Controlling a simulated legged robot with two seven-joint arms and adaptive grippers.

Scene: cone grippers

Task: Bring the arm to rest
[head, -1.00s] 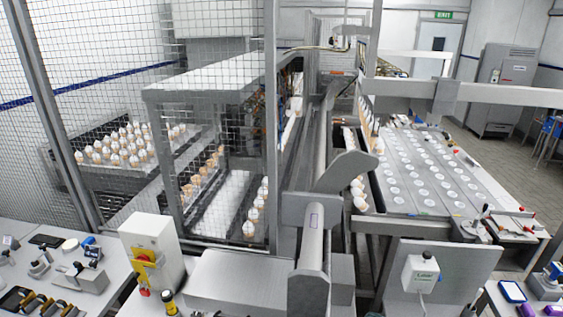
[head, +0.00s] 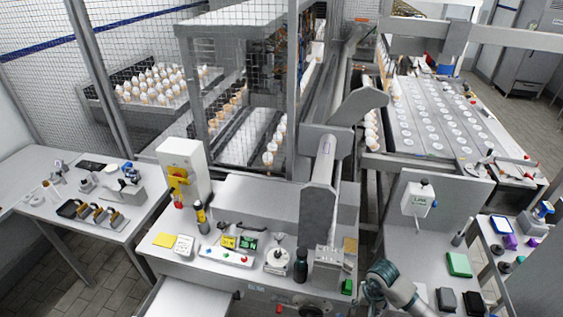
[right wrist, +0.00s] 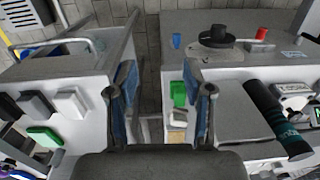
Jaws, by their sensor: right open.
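My right gripper (head: 373,286) shows at the bottom of the head view, right of centre, in front of the bench edge. In the right wrist view its two fingers (right wrist: 160,95) stand wide apart with nothing held between them. The gap between the benches and the floor show between the fingers. The right forearm runs out of the head view at the bottom. My left gripper and arm are not in view.
A dark bottle (head: 300,265) and a small green block (head: 347,287) stand on the middle bench, left of the gripper. A gap separates the benches. A left table (head: 95,215) holds several tools.

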